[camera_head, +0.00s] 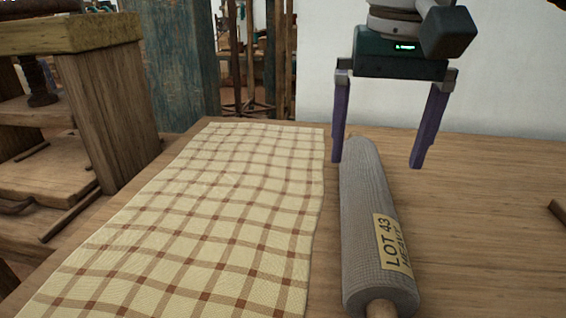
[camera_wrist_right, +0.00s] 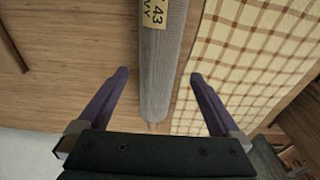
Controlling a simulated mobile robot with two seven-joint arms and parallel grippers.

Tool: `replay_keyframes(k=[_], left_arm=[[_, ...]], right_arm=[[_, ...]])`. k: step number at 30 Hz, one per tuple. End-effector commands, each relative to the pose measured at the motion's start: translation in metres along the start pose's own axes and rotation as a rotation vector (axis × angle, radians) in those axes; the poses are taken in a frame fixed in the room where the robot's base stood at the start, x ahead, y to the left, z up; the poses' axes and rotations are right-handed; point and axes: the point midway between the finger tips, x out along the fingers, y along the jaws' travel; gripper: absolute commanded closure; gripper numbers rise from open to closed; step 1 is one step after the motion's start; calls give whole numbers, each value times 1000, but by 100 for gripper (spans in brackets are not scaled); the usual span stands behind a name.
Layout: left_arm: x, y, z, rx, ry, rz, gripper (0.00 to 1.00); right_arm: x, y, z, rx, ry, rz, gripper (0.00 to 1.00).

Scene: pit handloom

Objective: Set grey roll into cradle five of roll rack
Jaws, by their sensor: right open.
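The grey roll (camera_head: 368,220) lies on the wooden table, with a wooden core end at its near side and a yellow label reading "LOT 43 HEAVY". My right gripper (camera_head: 377,163) is open, its purple fingers pointing down above the far part of the roll. In the right wrist view the grey roll (camera_wrist_right: 161,75) runs between the spread fingers of the right gripper (camera_wrist_right: 159,72), without visible contact. The roll rack and cradle five are not recognisable in either view. My left gripper is not in view.
A cream and brown checked cloth (camera_head: 205,215) lies flat on the table (camera_head: 480,230), close along the roll's left side. A wooden loom frame (camera_head: 100,100) stands at the left. A dark piece (camera_head: 558,210) shows at the right edge. The table right of the roll is mostly clear.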

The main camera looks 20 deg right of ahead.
Motion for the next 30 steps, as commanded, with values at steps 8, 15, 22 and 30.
replay_keyframes(k=[8, 15, 22, 30], left_arm=[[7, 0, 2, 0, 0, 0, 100], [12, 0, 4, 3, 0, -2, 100], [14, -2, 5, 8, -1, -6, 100], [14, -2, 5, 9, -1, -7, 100]], right_arm=[[41, 0, 1, -1, -4, -2, 0], [77, 3, -2, 1, -6, -2, 0], [94, 2, -3, -1, -3, -3, 0], [94, 2, -3, 0, -2, -4, 10]])
